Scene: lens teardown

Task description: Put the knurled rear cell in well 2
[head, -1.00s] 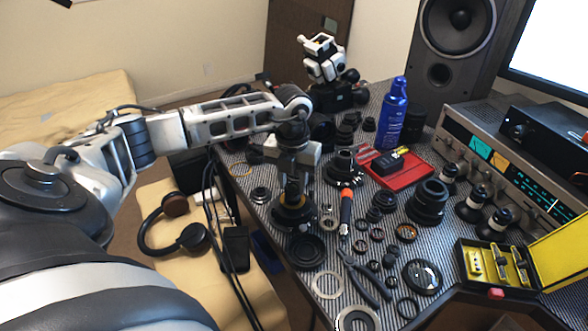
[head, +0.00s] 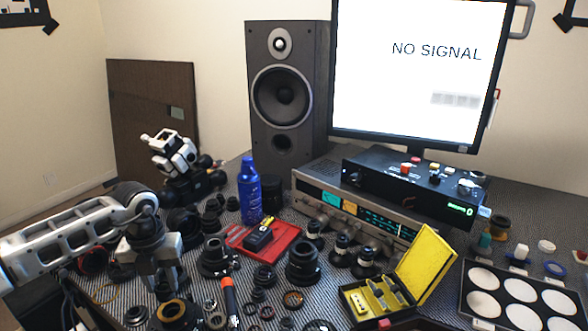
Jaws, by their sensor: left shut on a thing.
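My left gripper (head: 166,290) is at the lower left, pointing down and shut on a dark round part with an amber ring, which I take to be the knurled rear cell (head: 176,312). The cell is low over the desk mat, and I cannot tell whether it touches it. Its lower edge is near the bottom of the view. A dark tray with several white round wells (head: 513,281) lies at the far right; no well numbers are readable. My right gripper is not in view.
Lens barrels (head: 303,262), an orange-handled tool (head: 230,296), a red tray (head: 278,237), a blue can (head: 249,190) and an open yellow case (head: 424,266) stand between the gripper and the well tray. A receiver (head: 352,205) and monitor stand behind.

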